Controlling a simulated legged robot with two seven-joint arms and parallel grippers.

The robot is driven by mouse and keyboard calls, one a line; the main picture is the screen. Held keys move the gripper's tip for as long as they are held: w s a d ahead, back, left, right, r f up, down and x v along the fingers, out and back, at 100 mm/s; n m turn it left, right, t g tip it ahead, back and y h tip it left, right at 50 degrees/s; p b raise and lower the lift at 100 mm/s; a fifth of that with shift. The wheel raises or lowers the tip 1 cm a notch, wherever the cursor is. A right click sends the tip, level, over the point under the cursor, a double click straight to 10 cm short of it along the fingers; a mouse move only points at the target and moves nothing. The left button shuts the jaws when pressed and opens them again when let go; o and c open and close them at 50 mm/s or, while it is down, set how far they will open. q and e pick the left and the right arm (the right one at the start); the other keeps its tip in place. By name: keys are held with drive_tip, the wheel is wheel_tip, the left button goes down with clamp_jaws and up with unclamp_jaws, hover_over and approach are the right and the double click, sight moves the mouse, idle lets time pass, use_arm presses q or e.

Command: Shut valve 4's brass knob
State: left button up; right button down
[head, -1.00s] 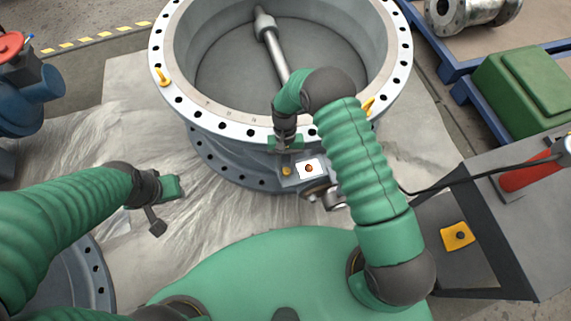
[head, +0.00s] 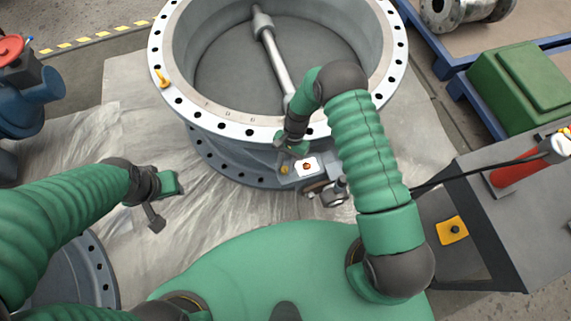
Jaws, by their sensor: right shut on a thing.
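The large grey butterfly valve (head: 222,150) stands upright on the sheet in the middle, its disc (head: 235,65) deep inside the white-rimmed bore. A small brass knob (head: 284,170) sits low on its near side, left of a white plate (head: 307,165) with an orange button. No valve number is legible. My left gripper (head: 162,200) hangs over the sheet at left, away from the valve; its jaw opening is unclear.
A silver fitting (head: 335,190) juts out right of the plate. A blue valve with a red handwheel (head: 12,48) is at far left. A green case (head: 520,85) and dark cart (head: 490,215) are at right.

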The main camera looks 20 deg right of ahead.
drive_tip(key=shift+s+a, duration=0.15)
drive_tip(key=shift+s, duration=0.05)
drive_tip(key=c, duration=1.1)
unclamp_jaws()
drive_tip(key=shift+w, duration=0.1)
drive_tip(key=shift+c, duration=0.2)
drive_tip(key=p+v, duration=0.2)
drive_tip(key=v, duration=1.4)
drive_tip(key=shift+r+p, duration=0.3)
drive_tip(key=shift+p, duration=0.05)
drive_tip(key=shift+w, duration=0.15)
